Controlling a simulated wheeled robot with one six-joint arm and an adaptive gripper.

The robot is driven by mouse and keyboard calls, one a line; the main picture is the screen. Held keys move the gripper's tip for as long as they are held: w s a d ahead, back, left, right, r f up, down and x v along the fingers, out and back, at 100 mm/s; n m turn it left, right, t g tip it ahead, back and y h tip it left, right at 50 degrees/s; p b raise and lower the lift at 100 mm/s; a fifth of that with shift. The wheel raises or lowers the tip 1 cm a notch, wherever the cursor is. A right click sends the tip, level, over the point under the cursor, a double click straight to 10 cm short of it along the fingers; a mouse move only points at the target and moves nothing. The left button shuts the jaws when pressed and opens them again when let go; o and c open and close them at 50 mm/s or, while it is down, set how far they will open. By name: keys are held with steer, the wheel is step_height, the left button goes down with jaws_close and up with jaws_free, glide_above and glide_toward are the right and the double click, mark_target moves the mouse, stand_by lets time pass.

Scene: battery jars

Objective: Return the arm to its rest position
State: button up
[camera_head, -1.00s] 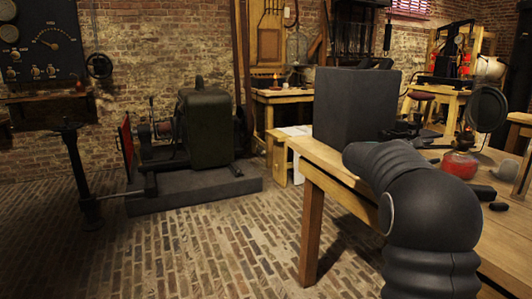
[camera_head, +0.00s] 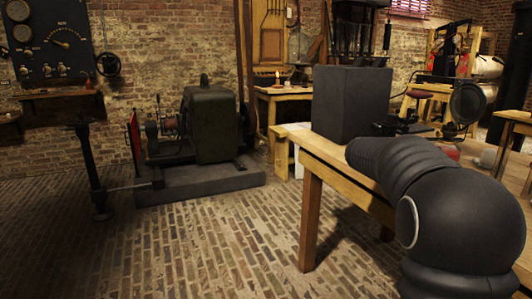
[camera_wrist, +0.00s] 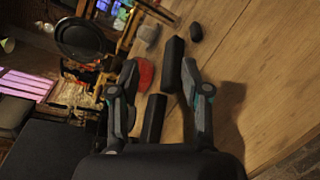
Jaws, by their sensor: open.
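My gripper (camera_wrist: 159,66) shows in the wrist view with its two fingers apart and nothing between the tips that I can see being held. It hangs above the wooden table (camera_wrist: 255,75). In the head view my bent black arm fills the lower right and hides much of the table (camera_head: 330,155); the gripper itself is hidden there.
A large dark box (camera_head: 350,105) stands on the table's left end. A red object (camera_wrist: 143,75), a pale lump (camera_wrist: 148,33) and a dark round piece (camera_wrist: 196,32) lie near the gripper. A green machine (camera_head: 210,125) stands on the floor; the brick floor (camera_head: 220,240) ahead is open.

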steer(key=s+a+f+m+t+y, duration=0.1)
steer(key=s+a+f+m+y, duration=0.2)
steer(key=s+a, duration=0.6)
steer(key=s+a+f+m+y, duration=0.3)
steer(key=s+a+f+y, duration=0.4)
steer(key=s, duration=0.7)
steer(key=s+a+f+m+t+y, duration=0.1)
steer(key=s+a+f+m+y, duration=0.1)
steer(key=s+a+f+y, duration=0.4)
steer(key=s+a+f, duration=0.1)
steer(key=s+a, duration=0.4)
steer(key=a, duration=0.1)
steer(key=shift+s+m+t, duration=0.25)
steer(key=shift+m+t, duration=0.05)
steer(key=shift+m, duration=0.1)
steer(key=shift+a, duration=0.1)
